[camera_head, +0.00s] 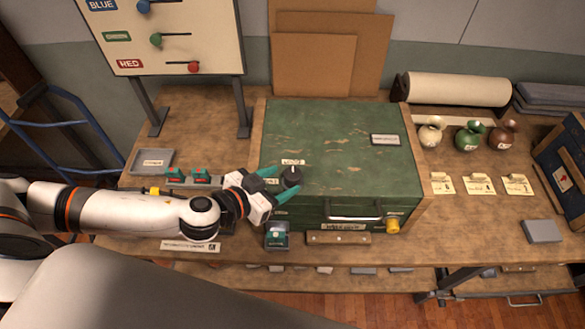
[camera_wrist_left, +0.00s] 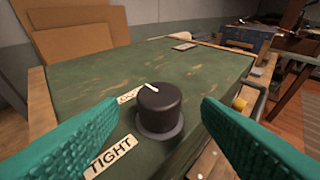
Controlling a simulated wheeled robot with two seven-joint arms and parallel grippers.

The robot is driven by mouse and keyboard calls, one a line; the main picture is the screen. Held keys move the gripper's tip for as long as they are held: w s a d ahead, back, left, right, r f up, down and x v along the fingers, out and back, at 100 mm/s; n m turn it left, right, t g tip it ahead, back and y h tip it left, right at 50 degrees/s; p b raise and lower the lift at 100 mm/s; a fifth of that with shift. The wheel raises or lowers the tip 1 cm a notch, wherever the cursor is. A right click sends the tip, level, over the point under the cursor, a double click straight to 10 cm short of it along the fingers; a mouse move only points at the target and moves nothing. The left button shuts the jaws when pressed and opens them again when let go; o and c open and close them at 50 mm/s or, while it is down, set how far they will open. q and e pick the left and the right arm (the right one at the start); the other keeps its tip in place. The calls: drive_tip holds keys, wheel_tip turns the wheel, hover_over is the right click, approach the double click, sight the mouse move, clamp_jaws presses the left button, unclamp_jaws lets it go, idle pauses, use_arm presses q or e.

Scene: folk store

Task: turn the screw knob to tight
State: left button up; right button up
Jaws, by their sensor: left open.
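The black screw knob (camera_head: 291,177) stands on the front left part of the green box top (camera_head: 340,145). It also shows in the left wrist view (camera_wrist_left: 160,108), with a white pointer mark on its top. A label reading TIGHT (camera_wrist_left: 110,157) lies to its near left there, and another label (camera_wrist_left: 130,96), partly hidden, lies behind it. My left gripper (camera_head: 285,188) is open, with its teal fingers on either side of the knob. In the left wrist view the fingers (camera_wrist_left: 160,125) show gaps to the knob. My right gripper is not in view.
A yellow knob (camera_head: 393,225) and a handle (camera_head: 353,217) are on the box's front. A small open box (camera_head: 277,236) stands in front. A grey tray (camera_head: 152,161) and a board with sliders (camera_head: 165,40) are at left. Several jugs (camera_head: 470,137) stand at right.

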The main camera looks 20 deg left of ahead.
sight(286, 178)
use_arm(q)
drive_tip(key=p+x, duration=0.1)
drive_tip(key=x, duration=0.3)
drive_tip(key=shift+w+d, duration=0.1)
drive_tip(key=shift+w, duration=0.2)
drive_tip(key=shift+f, duration=0.15)
drive_tip(key=shift+w+d, duration=0.1)
drive_tip(key=shift+c, duration=0.4)
drive_tip(key=c, duration=0.9)
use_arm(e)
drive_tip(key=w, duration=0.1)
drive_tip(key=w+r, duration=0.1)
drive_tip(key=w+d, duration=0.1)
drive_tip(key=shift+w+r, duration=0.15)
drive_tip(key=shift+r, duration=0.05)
